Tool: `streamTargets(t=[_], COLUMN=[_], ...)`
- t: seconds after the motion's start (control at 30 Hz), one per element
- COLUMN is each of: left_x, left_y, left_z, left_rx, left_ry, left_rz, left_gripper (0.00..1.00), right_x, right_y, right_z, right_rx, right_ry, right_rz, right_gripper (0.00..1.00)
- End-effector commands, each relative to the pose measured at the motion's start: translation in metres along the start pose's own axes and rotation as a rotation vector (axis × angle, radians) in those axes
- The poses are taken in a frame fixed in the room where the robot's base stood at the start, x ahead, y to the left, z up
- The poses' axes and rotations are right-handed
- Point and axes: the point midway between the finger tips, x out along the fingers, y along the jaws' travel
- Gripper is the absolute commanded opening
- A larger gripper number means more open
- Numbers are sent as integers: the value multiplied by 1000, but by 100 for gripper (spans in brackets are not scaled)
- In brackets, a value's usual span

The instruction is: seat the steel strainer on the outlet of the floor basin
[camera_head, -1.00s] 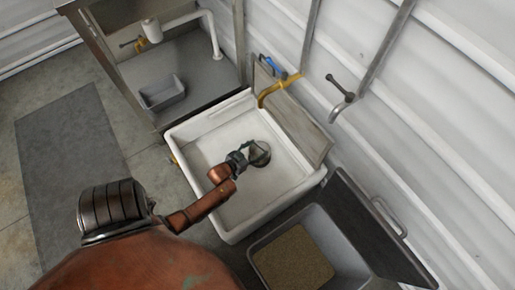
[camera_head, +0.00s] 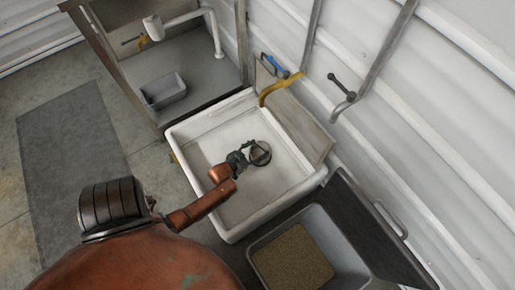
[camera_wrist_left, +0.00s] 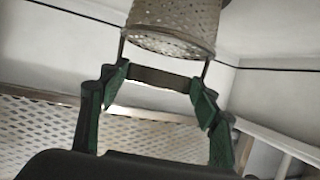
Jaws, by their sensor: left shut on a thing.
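The steel strainer (camera_head: 261,153) is a small perforated metal basket. In the left wrist view it (camera_wrist_left: 175,28) hangs past my fingertips at the top, joined by thin rods to a dark grip bar (camera_wrist_left: 160,77). My left gripper (camera_head: 241,158) is shut on that bar; its green-padded fingers (camera_wrist_left: 158,85) stand at the bar's two ends. The white floor basin (camera_head: 225,220) lies under the gripper and strainer. The outlet is not visible. I cannot tell whether the strainer touches the basin floor. My right gripper is in neither view.
A yellow pipe with a blue handle (camera_head: 273,68) stands at the basin's back edge. An open grey hopper (camera_head: 318,222) with brown substrate (camera_head: 294,258) adjoins the front right. A steel sink unit (camera_head: 190,70) holds a grey tub (camera_head: 163,91) at back left. The floor mat (camera_head: 70,150) is clear.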

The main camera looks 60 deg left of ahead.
Motion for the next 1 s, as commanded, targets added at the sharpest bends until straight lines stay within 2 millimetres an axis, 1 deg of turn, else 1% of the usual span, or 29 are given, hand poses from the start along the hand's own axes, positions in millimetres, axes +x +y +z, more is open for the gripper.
streamTargets(t=[0.03,0.07,0.1,0.3,0.37,0.67,0.77,1.0], left_x=[0,0,0,0,0,-2,-12,-52], left_y=[0,0,0,0,0,0,0,0], left_z=[-1,-1,-1,0,0,1,2,1], left_rx=[0,0,0,0,0,0,0,-1], left_ry=[2,2,1,1,0,-2,-3,-1], left_rz=[0,0,0,0,0,0,-1,0], left_gripper=[8,58,61,74,78,78,78,78], right_x=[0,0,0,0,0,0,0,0], right_y=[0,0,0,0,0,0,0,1], right_z=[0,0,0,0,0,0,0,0], right_rx=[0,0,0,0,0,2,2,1], right_ry=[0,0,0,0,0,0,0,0], right_rz=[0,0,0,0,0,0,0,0], right_gripper=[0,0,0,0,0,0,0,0])
